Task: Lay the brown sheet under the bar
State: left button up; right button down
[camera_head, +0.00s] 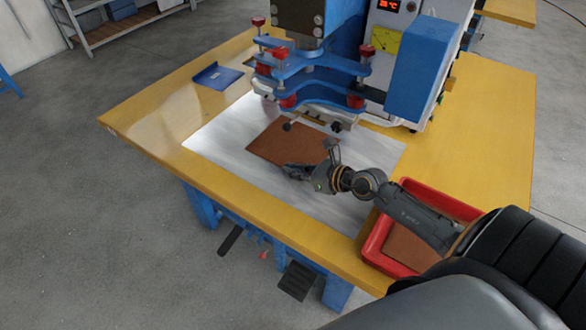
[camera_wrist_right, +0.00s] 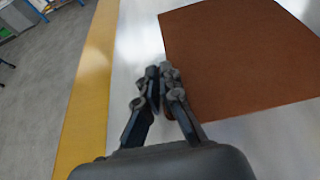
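The brown sheet (camera_head: 285,142) lies flat on the white plate (camera_head: 225,135). Its far edge is close to the grey bar (camera_head: 312,120) below the blue press head. I cannot tell how far it goes under the bar. My right gripper (camera_head: 290,170) is low at the sheet's near edge. In the right wrist view the fingertips (camera_wrist_right: 161,72) are together, beside and partly over the edge of the brown sheet (camera_wrist_right: 240,55). I see no sheet pinched between them. My left gripper is not in view.
A red tray (camera_head: 373,249) with brown sheet material in it stands at the table's front right, below my right arm. A blue flat object (camera_head: 217,76) lies at the back left of the yellow table (camera_head: 150,110). The blue press (camera_head: 330,65) stands over the plate's far side.

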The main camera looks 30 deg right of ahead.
dwell(0.8)
jog(key=c, duration=1.4)
grip_release()
jog(key=shift+c, duration=0.2)
jog(key=shift+f, duration=0.1)
